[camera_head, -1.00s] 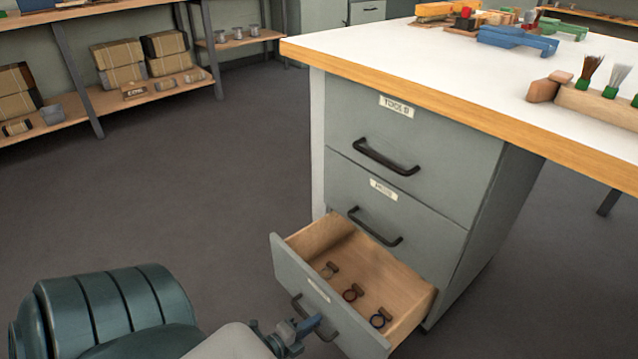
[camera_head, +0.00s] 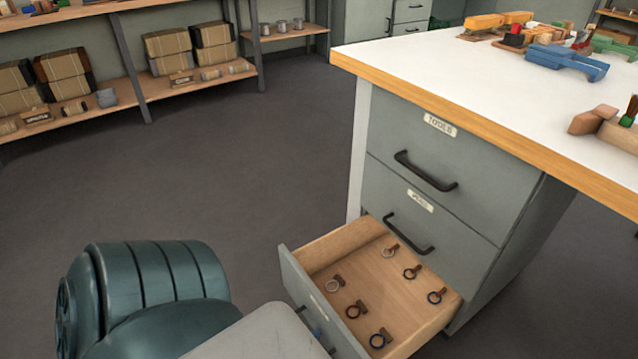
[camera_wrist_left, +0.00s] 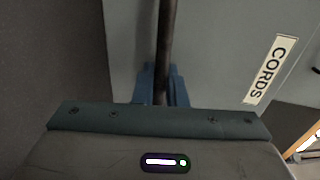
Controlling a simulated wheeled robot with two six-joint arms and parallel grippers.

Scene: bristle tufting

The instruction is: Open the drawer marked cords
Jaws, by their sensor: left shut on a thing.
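The bottom drawer (camera_head: 309,292) of the grey cabinet under the workbench stands pulled out. Its label reads CORDS (camera_wrist_left: 270,70) in the left wrist view. Inside, on its wooden bottom (camera_head: 375,268), lie several small rings with brown tabs. My left gripper (camera_wrist_left: 164,85) is shut on the drawer's dark bar handle (camera_wrist_left: 166,45), which runs between its blue fingers. In the head view my left arm hides most of that gripper and part of the drawer front. My right gripper is not in view.
Above it, the TOOLS drawer (camera_head: 400,135) and the middle drawer (camera_head: 380,190) are closed. The white benchtop (camera_head: 450,75) holds blue and orange tools and wooden blocks. Shelves (camera_head: 190,88) with bundles stand at the back left. The floor (camera_head: 250,170) between is clear.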

